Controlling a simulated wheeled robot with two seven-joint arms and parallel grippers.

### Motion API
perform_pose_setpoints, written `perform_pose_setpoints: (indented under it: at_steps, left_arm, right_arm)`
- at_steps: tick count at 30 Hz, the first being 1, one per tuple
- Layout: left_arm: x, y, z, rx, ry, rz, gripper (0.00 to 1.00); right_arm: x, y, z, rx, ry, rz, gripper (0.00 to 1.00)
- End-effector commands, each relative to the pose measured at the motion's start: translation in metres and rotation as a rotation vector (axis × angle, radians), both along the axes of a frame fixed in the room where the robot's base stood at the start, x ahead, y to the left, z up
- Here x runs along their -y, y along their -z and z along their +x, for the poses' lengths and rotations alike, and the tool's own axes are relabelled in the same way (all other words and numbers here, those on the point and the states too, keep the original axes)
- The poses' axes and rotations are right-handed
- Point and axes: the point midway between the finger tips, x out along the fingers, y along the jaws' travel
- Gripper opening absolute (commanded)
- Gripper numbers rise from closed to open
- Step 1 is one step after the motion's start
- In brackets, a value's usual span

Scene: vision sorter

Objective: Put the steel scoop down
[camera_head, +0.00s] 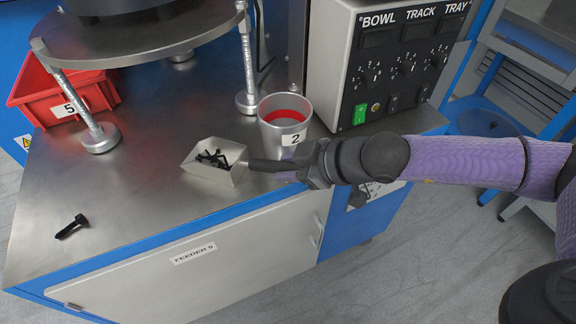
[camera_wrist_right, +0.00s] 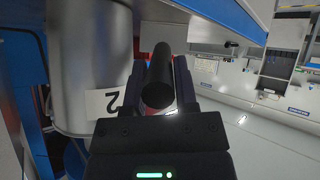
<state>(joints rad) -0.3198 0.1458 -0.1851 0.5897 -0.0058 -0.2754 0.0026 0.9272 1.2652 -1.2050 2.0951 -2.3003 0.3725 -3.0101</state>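The steel scoop (camera_head: 211,173) is at the middle of the metal worktop in the head view, with several small black bolts (camera_head: 213,158) in its pan. Whether the pan touches the worktop is hard to tell. My right gripper (camera_head: 290,168) comes in from the right and is shut on the scoop's dark handle (camera_head: 262,164). In the right wrist view the black handle (camera_wrist_right: 157,80) stands between the two fingers. My left gripper is in neither view.
A steel cup labelled 2 (camera_head: 286,134) stands close behind my right gripper. A red bin labelled 5 (camera_head: 55,99) is at the back left. A black bolt (camera_head: 71,227) lies on the worktop (camera_head: 130,200) at the left. A control box (camera_head: 335,60) stands behind.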

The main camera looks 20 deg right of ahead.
Motion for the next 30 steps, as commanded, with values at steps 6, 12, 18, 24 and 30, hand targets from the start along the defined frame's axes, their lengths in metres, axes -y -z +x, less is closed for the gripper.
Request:
perform_pose_setpoints:
  at_steps: [6, 12, 18, 24, 30]
  left_arm:
    - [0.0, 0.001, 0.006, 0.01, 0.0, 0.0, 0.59]
    - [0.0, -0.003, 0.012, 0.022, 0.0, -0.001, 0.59]
    - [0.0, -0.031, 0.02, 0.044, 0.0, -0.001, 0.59]
    - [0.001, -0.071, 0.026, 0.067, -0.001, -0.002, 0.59]
    - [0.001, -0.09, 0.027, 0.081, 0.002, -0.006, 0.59]
  right_arm:
    - [0.0, -0.001, 0.0, 0.0, 0.0, 0.0, 0.48]
    - [0.005, -0.007, -0.004, 0.001, 0.001, -0.003, 0.48]
    - [0.027, -0.038, -0.03, 0.007, 0.002, -0.006, 0.48]
    - [0.05, -0.065, -0.057, 0.004, 0.004, -0.002, 0.48]
    - [0.063, -0.072, -0.073, 0.002, 0.002, -0.001, 0.48]
